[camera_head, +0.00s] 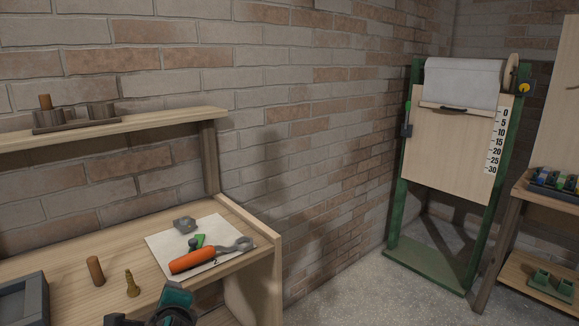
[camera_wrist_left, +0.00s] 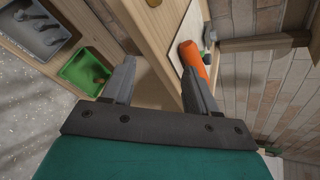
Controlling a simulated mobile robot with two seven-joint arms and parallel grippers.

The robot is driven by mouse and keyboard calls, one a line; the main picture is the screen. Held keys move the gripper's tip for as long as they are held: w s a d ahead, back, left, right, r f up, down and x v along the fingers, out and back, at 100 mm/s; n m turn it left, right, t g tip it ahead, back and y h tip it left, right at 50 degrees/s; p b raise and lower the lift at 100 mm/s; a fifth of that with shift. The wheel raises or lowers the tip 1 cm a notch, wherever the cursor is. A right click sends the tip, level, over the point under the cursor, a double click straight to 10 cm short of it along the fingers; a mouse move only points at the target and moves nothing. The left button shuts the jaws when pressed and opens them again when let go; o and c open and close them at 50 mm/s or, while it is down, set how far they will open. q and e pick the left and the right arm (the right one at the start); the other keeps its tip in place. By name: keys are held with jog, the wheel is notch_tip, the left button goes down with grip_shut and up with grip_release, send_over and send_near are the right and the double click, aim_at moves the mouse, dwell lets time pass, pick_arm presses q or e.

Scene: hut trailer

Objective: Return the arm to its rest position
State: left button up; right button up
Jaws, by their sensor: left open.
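My left gripper (camera_wrist_left: 160,80) is open in the left wrist view, its two grey fingers apart with nothing between them. Part of my left arm, teal and black, shows at the bottom edge of the head view, in front of the wooden bench (camera_head: 225,255). Its fingers cannot be made out there. An orange-handled tool (camera_head: 192,261) lies on a white sheet (camera_head: 160,243) on the bench; its orange part (camera_wrist_left: 193,56) also shows beyond the right-hand finger in the wrist view. My right gripper is not in view.
A wooden peg (camera_head: 95,270) and a brass piece (camera_head: 132,284) stand on the bench, beside a grey tray (camera_head: 24,300). A shelf (camera_head: 150,121) runs above. A green-framed stand (camera_head: 395,185) is at the right. A green bin (camera_wrist_left: 85,70) shows in the wrist view. Floor between is clear.

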pick_arm(q)
jog(key=s+d+f+n+h, duration=0.4)
jog(key=s+f+n+h, duration=0.15)
jog(key=s+f, duration=0.55)
jog(key=s+d+f+n+h, duration=0.1)
jog(key=s+f+n, duration=0.1)
jog(key=s+n, duration=0.3)
jog(key=s+d+f+n+h, duration=0.1)
jog(key=s+f+n+h, duration=0.1)
jog(key=s+n, duration=0.3)
jog(key=shift+s+d+f, duration=0.35)
jog(key=shift+s+f, duration=0.15)
jog(key=shift+s, duration=0.6)
